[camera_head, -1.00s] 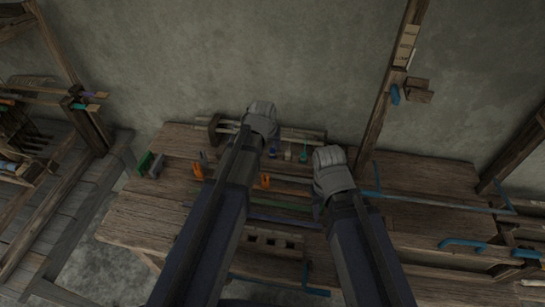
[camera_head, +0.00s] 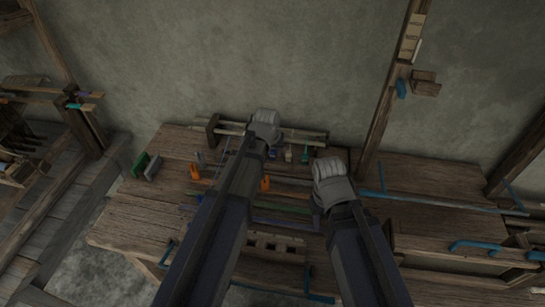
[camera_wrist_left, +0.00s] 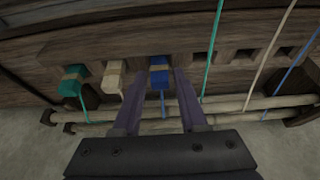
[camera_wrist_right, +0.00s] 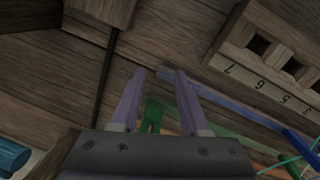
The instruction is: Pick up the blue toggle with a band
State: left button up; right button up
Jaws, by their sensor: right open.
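The blue toggle (camera_wrist_left: 158,73) with a tan band hangs from a slot in a wooden rail in the left wrist view, between a cream toggle (camera_wrist_left: 114,77) and an open stretch of slots. My left gripper (camera_wrist_left: 164,73) has its two purple fingers apart on either side of it. A small gap shows between the toggle and the right finger. In the head view my left gripper (camera_head: 265,128) is over the rack and mostly hides the blue toggle. My right gripper (camera_wrist_right: 159,75) is open and empty above the bench, also seen in the head view (camera_head: 328,169).
A green banded toggle (camera_wrist_left: 71,80) hangs beyond the cream one. Coloured cords run from other slots, near wooden rods (camera_wrist_left: 200,108). Orange clips (camera_head: 194,172) and a green block (camera_head: 140,165) stand on the bench. A post (camera_head: 383,110) rises behind my right gripper.

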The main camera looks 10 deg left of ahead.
aim_at(273, 150)
pick_arm(q)
grip_shut()
jog(key=shift+r, duration=0.1)
pick_arm(e)
jog(key=shift+r, duration=0.15)
pick_arm(q)
notch_tip(273, 150, up, 10)
jog(key=p, duration=1)
pick_arm(e)
notch_tip(273, 150, up, 10)
